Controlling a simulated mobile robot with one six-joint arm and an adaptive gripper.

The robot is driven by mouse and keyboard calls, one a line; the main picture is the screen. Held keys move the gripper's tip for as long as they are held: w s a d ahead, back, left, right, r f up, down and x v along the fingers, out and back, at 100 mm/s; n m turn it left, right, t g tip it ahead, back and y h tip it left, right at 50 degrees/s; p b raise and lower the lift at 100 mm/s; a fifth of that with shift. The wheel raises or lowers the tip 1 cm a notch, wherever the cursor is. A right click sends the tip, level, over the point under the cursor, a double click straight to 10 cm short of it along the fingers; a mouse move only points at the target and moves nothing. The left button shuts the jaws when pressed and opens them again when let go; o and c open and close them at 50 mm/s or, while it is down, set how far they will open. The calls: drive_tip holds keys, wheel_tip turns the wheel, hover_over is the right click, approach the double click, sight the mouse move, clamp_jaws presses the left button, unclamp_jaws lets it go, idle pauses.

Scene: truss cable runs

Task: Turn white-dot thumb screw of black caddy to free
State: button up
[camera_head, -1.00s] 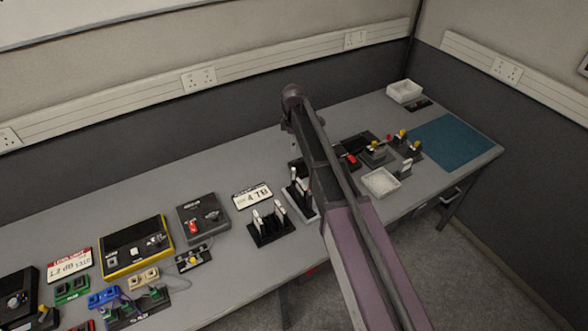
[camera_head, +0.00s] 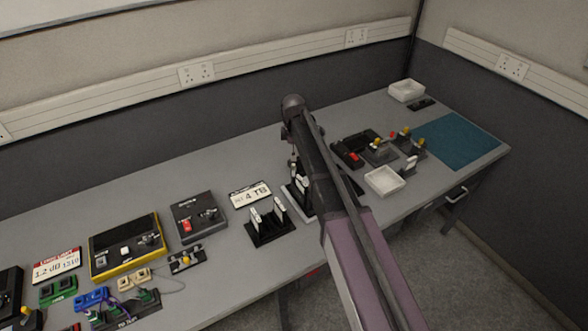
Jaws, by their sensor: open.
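A black slotted holder (camera_head: 269,238) with upright white-faced pieces stands on the bench left of my arm. A similar holder on a light grey base (camera_head: 296,198) stands beside it, partly hidden by my arm. I cannot tell which of these is the black caddy, and no white-dot thumb screw can be made out at this size. My gripper (camera_head: 294,170) hangs down from the wrist over the grey-based holder, small and mostly dark against it. It is open, and I see nothing held; any contact cannot be told.
A 4 TB label plate (camera_head: 250,195), a grey box with a red switch (camera_head: 196,216) and a yellow-edged box (camera_head: 126,247) lie to the left. A white tray (camera_head: 385,181), knobbed black units (camera_head: 380,151) and a blue mat (camera_head: 459,139) lie to the right. Bare bench lies behind.

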sight(294, 164)
drive_tip(key=shift+w+f+b, duration=0.1)
drive_tip(key=shift+f+b, duration=2.7)
drive_tip(key=shift+f, duration=0.3)
clamp_jaws()
